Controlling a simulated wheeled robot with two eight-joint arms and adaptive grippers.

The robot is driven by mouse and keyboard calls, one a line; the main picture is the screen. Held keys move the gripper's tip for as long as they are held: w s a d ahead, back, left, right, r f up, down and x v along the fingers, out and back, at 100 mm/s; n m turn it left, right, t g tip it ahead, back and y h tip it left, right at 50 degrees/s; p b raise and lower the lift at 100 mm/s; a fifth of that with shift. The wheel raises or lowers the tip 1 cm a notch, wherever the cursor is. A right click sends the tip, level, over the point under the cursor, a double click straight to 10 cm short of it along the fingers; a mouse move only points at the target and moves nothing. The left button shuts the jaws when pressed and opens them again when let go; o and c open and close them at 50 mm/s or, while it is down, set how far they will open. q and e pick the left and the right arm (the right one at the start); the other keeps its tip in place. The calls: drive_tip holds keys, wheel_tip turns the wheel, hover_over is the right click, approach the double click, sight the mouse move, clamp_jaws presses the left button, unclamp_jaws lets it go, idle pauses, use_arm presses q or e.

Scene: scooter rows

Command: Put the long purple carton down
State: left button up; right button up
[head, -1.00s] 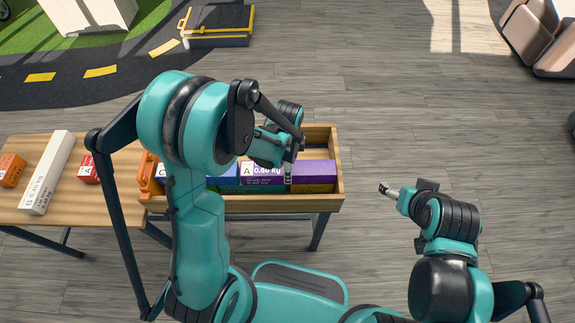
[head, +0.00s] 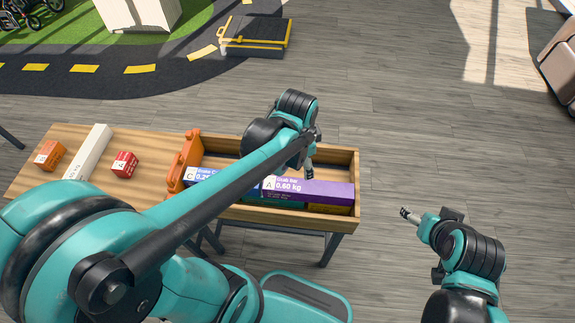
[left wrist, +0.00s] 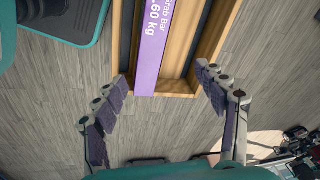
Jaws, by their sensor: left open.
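The long purple carton (head: 322,190) lies lengthwise in the right part of the wooden tray (head: 343,217), along its front side. Its white label reads 0.60 kg. In the left wrist view the carton (left wrist: 152,50) lies inside the tray walls, with its near end by the tray's end. My left gripper (head: 309,174) is over the tray, just behind the carton in the head view. In the wrist view its fingers (left wrist: 162,78) are wide apart, with nothing held. My right gripper (head: 407,214) is right of the tray, off the table; its finger opening does not show clearly.
A blue carton (head: 205,174) and an orange handled item (head: 184,162) are at the tray's left. A white carton (head: 88,152), red box (head: 124,164) and orange box (head: 49,155) stand on the table (head: 140,143). A dark yellow-edged platform (head: 255,35) is behind.

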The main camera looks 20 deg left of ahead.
use_arm(q)
drive_tip(key=s+a+r+n+t, duration=0.3)
drive_tip(key=s+n, duration=0.4)
drive_tip(key=n, duration=0.3)
drive_tip(key=shift+s+r+t, duration=0.25)
drive_tip(key=shift+r+t, duration=0.65)
drive_tip(key=shift+r, duration=0.2)
